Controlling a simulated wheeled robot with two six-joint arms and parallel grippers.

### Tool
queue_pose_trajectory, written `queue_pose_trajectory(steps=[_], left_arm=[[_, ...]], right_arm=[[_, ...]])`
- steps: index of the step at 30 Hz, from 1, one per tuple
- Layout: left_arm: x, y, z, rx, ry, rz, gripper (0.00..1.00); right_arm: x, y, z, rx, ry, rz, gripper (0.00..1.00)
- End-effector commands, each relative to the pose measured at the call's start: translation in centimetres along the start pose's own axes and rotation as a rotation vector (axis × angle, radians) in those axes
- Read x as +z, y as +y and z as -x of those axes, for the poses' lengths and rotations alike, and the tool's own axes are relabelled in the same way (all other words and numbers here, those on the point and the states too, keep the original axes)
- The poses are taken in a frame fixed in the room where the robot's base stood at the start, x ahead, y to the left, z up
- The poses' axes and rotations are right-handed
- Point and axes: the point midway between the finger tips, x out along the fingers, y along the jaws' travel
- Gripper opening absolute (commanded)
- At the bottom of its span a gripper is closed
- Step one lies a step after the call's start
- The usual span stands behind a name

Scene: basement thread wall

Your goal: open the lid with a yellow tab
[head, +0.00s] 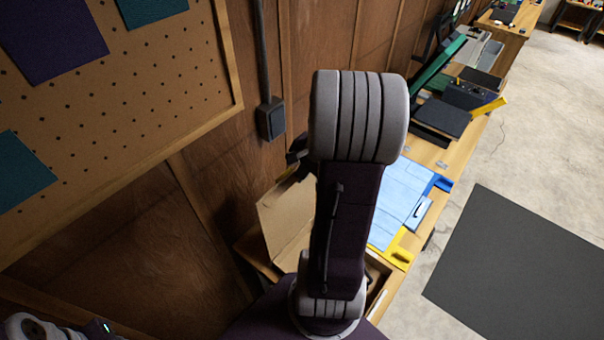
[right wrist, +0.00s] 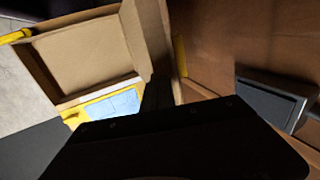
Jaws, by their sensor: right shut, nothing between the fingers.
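A brown cardboard lid (head: 284,214) stands raised beside the wooden wall in the head view, left of my right arm. In the right wrist view the cardboard box (right wrist: 85,58) is open and shows an empty inside; the raised lid (right wrist: 152,35) is at its right side. A yellow tab (right wrist: 180,56) shows by the lid's outer edge. My right gripper (head: 298,152) is shut and empty, above the lid, partly hidden behind my arm. In the head view my arm covers most of the box. My left gripper is out of view.
A blue sheet (head: 402,195) with blue and yellow corners lies on the bench beyond the box. A dark laptop-like item (head: 440,117) lies farther along. A wall box (head: 270,119) with a cable and a pegboard (head: 140,95) are at left. A black mat (head: 520,265) covers the floor at right.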

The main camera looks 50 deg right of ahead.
Motion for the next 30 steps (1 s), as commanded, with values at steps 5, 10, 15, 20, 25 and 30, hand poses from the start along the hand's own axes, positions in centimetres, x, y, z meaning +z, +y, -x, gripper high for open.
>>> queue_pose_trajectory(steps=[5,10,15,20,25,30], left_arm=[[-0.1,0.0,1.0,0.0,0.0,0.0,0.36],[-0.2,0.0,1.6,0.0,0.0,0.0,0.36],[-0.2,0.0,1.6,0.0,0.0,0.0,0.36],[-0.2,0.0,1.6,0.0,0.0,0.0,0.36],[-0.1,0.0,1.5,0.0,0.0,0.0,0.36],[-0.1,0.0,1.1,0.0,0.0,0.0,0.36]], right_arm=[[0.1,-2.9,-0.9,0.002,-0.004,0.006,0.0],[0.0,-5.5,-2.2,0.001,-0.002,0.004,0.0],[0.0,-6.1,-2.7,0.0,0.0,0.001,0.0],[0.0,-6.1,-2.7,0.0,0.0,0.0,0.0],[0.0,-5.9,-2.7,0.0,0.0,0.0,0.0],[0.0,-5.2,-2.5,0.0,0.001,0.0,0.0]])
